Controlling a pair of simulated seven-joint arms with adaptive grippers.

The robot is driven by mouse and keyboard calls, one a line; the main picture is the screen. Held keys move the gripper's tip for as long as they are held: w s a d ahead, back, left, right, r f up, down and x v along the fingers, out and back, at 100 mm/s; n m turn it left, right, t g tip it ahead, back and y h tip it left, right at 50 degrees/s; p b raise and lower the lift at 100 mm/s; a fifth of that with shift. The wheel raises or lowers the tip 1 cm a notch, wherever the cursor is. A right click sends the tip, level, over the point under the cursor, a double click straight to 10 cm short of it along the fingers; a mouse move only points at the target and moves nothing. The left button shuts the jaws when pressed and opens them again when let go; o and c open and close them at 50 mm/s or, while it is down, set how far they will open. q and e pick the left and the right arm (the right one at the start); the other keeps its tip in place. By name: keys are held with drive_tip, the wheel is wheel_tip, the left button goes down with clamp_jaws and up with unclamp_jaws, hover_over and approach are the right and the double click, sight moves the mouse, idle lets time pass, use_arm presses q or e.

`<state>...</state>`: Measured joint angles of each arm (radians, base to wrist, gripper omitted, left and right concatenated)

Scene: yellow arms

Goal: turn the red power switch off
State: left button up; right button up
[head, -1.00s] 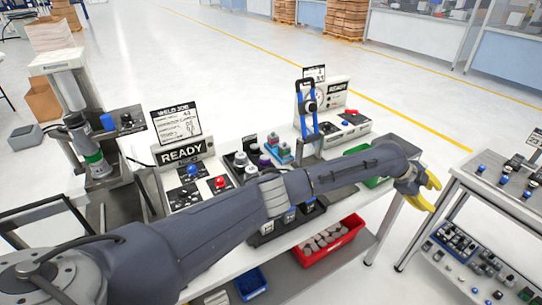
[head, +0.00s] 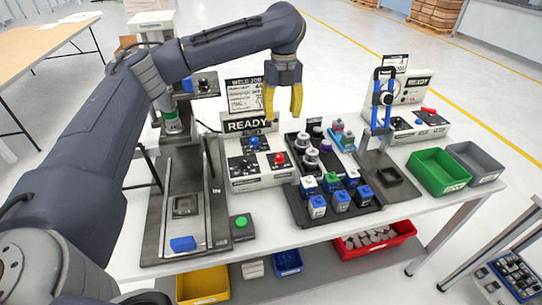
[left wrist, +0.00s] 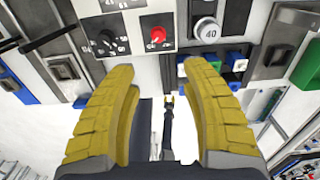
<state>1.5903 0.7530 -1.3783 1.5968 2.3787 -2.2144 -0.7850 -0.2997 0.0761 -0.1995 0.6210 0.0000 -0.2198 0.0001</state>
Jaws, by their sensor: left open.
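A red knob (head: 279,158) sits on the sloped front panel of the control box (head: 262,180) below the READY sign. In the left wrist view the red knob (left wrist: 157,35) shows beyond my fingers, near top centre, beside a black dial (left wrist: 106,40). My right gripper is not in view.
A blue knob (head: 254,142) is close to the red knob. The READY sign (head: 250,123) stands behind. A rack of bottles (head: 335,213) and a blue-framed stand (head: 376,108) are to the right. A green bin (head: 440,172) is farther right. A green button (head: 241,221) is at the front.

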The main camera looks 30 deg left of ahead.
sight(279, 155)
use_arm(q)
drive_tip(key=f, duration=1.7)
drive_tip(key=shift+a+f, duration=0.1)
drive_tip(key=shift+a, duration=0.1)
clamp_jaws()
